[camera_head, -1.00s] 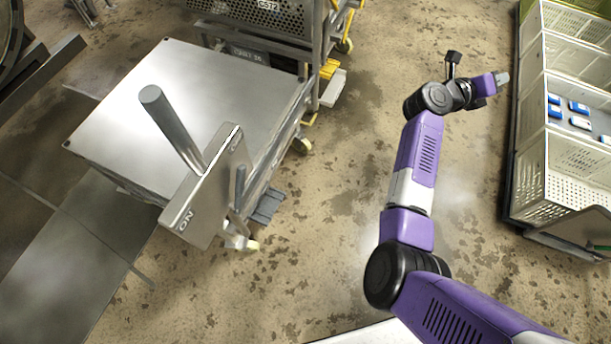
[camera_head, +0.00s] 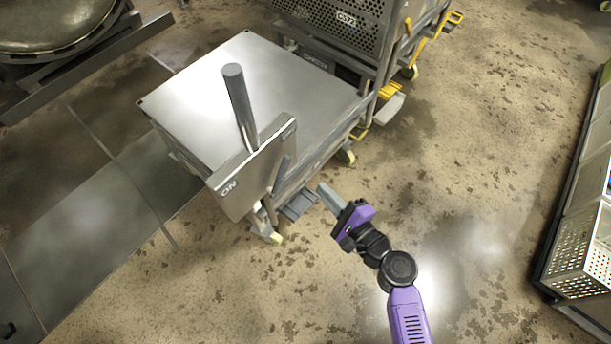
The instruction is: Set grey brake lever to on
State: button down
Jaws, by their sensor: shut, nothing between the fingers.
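The grey brake lever (camera_head: 240,106) is a round bar standing up out of a slotted metal plate (camera_head: 248,172) at the corner of a steel cart (camera_head: 185,95). The plate reads ON at its near left end; the lettering at its far right end is too small to read now. The lever stands about midway to the far end of the slot, leaning away from ON. My gripper (camera_head: 327,193) is shut and empty, to the right of the plate and apart from the lever, its fingers pointing up and left towards the cart.
A perforated metal basket cart (camera_head: 345,35) with yellow pedals (camera_head: 389,91) stands behind the steel cart. A white crate rack (camera_head: 585,255) stands at the right edge. A round vessel (camera_head: 55,22) is at the top left. The floor around my arm is clear.

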aim_at(280, 177)
jog(key=w+a+p, duration=0.2)
jog(key=w+a, duration=0.3)
jog(key=a, duration=0.2)
jog(key=shift+w+a+r, duration=0.15)
jog(key=shift+a+r, duration=0.1)
jog(key=shift+a, duration=0.05)
jog(key=shift+b, duration=0.45)
